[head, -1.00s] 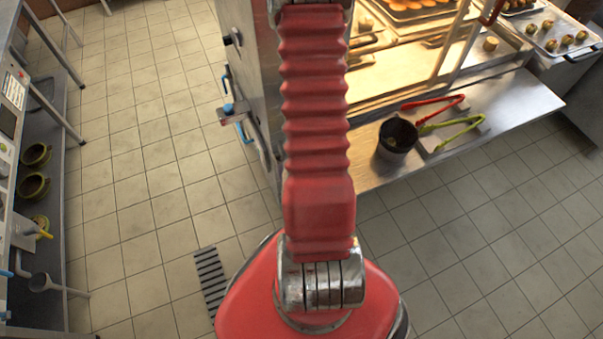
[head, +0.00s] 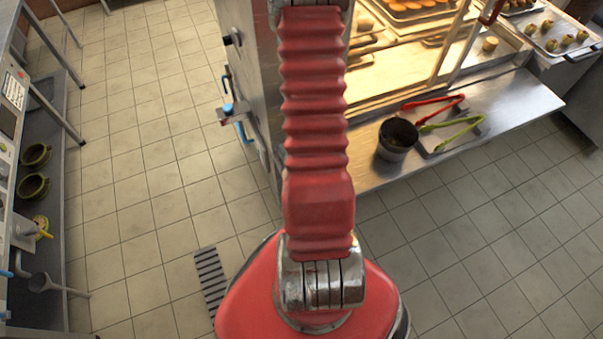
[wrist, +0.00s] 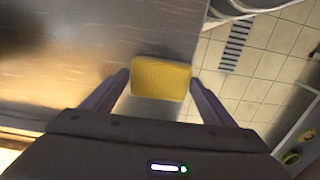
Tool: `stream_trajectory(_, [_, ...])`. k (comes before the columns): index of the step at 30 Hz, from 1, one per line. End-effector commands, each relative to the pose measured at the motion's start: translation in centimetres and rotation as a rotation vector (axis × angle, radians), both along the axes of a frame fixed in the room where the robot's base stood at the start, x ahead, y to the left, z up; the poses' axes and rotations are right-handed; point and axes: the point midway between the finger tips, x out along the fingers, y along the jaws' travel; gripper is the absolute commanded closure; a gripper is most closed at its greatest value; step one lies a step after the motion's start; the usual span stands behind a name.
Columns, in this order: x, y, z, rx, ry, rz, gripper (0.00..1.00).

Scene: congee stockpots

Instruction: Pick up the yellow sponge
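The yellow sponge (wrist: 161,79) shows in the wrist view, lying on a grey metal surface (wrist: 150,30) close to that surface's right edge. My gripper (wrist: 160,82) is open in the wrist view. One finger is on the left of the sponge and one on the right, with the near part of the sponge between the tips. I cannot tell the height of the fingertips above the surface. In the head view my arm fills the middle, and neither the gripper nor the sponge can be made out.
In the head view, a metal shelf (head: 520,98) on the right holds a dark pot (head: 397,138), red tongs (head: 432,101) and green tongs (head: 452,124). A lit food cabinet stands behind it. Tiled floor (head: 140,180) is open on the left, with a floor drain (head: 211,280).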

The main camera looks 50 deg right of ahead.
Motion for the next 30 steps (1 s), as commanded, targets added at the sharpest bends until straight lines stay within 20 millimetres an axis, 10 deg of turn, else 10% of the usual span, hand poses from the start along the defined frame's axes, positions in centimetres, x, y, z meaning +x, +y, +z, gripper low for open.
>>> stream_trajectory(13, [0.0, 0.0, 0.0, 0.000, 0.000, 0.000, 0.52])
stream_trajectory(30, [0.1, -0.1, 2.6, -0.002, -0.002, 0.000, 0.52])
